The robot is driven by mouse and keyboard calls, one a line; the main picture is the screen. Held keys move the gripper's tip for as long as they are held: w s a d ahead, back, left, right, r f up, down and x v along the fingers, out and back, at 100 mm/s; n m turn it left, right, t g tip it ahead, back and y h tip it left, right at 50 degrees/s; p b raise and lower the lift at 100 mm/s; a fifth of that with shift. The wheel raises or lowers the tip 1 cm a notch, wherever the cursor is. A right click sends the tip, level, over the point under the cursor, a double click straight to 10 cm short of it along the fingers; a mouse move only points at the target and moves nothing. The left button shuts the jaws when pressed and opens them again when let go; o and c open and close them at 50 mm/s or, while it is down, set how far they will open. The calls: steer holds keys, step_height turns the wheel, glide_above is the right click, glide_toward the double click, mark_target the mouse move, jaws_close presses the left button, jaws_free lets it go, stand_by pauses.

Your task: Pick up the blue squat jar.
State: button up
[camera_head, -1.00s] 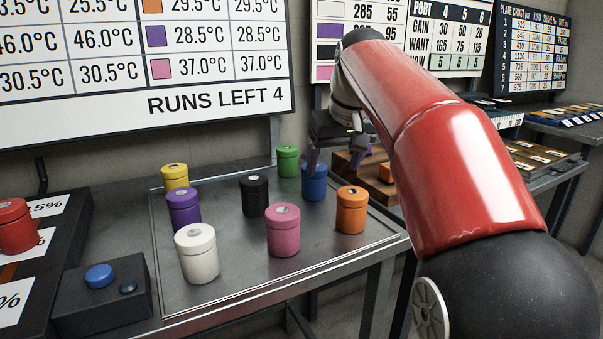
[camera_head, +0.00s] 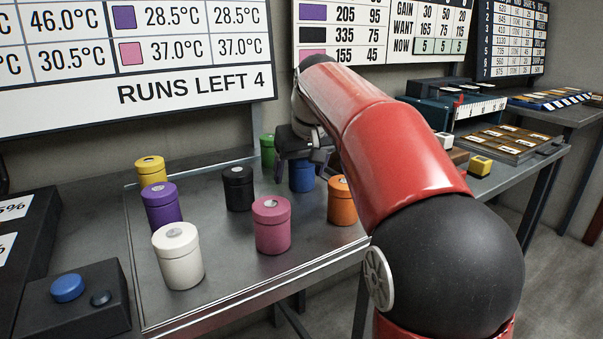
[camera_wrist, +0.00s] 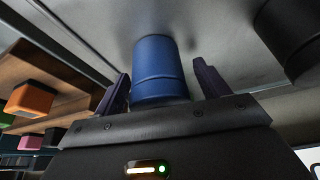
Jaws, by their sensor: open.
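The blue squat jar (camera_head: 301,176) stands upright on the metal tray in the head view, partly hidden by my gripper (camera_head: 304,158). In the wrist view the blue jar (camera_wrist: 160,68) lies between the two dark purple fingers of my gripper (camera_wrist: 162,85). The fingers are open, one on each side of the jar, with a visible gap on both sides. The gripper body hides the near end of the jar in the wrist view.
The tray (camera_head: 215,258) also holds a green jar (camera_head: 268,150), black jar (camera_head: 238,188), orange jar (camera_head: 341,203), pink jar (camera_head: 271,225), purple jar (camera_head: 161,207), yellow jar (camera_head: 150,171) and white jar (camera_head: 178,256). The green, black and orange jars stand close by. A button box (camera_head: 72,300) sits front left.

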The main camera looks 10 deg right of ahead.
steer(key=c, duration=1.1)
steer(key=shift+c, duration=0.2)
steer(key=shift+r, duration=0.1)
step_height(320, 180, up, 10)
steer(key=p, duration=0.3)
steer(key=shift+a, duration=0.1)
